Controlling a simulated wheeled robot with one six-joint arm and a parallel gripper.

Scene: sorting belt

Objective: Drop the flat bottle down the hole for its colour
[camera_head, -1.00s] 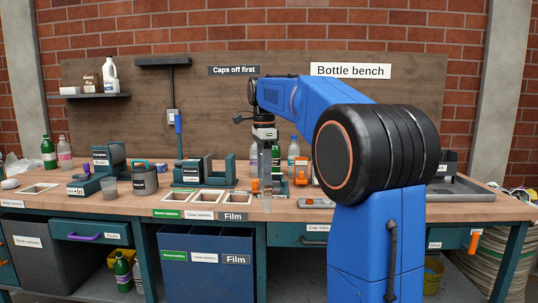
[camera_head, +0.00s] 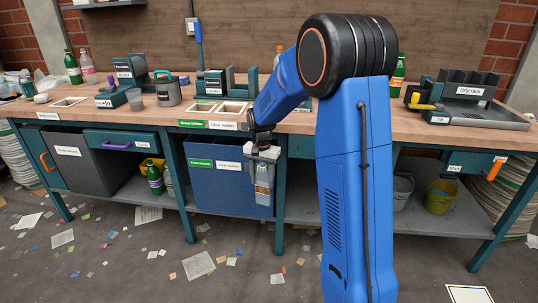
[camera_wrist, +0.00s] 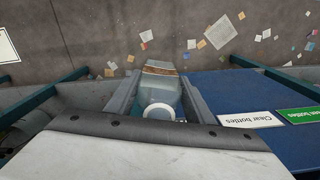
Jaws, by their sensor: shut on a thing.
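My gripper (camera_head: 264,188) points down, shut on a clear, pale flat bottle (camera_wrist: 160,92). In the wrist view the bottle lies between the two fingers, with a white ring at its near end and a brownish band at its far end. In the head view the gripper hangs in front of the bench, below the top's edge, before the blue bin (camera_head: 228,180). In the bench top are a hole (camera_head: 205,107) over a green "Green bottles" label and a hole (camera_head: 233,107) over a white "Clear bottles" label. My arm hides the area to their right.
A grey pot (camera_head: 167,92) and a teal device (camera_head: 216,82) stand behind and left of the holes. A drip rack (camera_head: 470,100) is at the right. Open floor with scattered scraps lies before the bench.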

